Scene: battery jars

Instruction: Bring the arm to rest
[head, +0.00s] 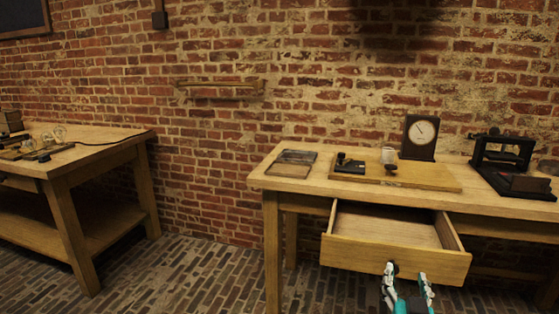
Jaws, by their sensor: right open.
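My right gripper (408,282) shows at the bottom of the head view, below and in front of the pulled-out drawer (396,262). Its two fingers point up and stand apart with nothing visible between them. One fingertip overlaps the drawer front in the picture, near a dark knob; I cannot tell whether it touches. The drawer hangs open under the right workbench (297,187), and the visible part of its inside looks empty. My left gripper is not in view.
On the right bench are a wooden board (430,178), a black telegraph-like key (349,165), a white cup (388,155), a dial instrument (421,138), a black press (502,152) and flat plates (291,162). A left bench (105,143) holds small items. Brick floor (190,275) between them is clear.

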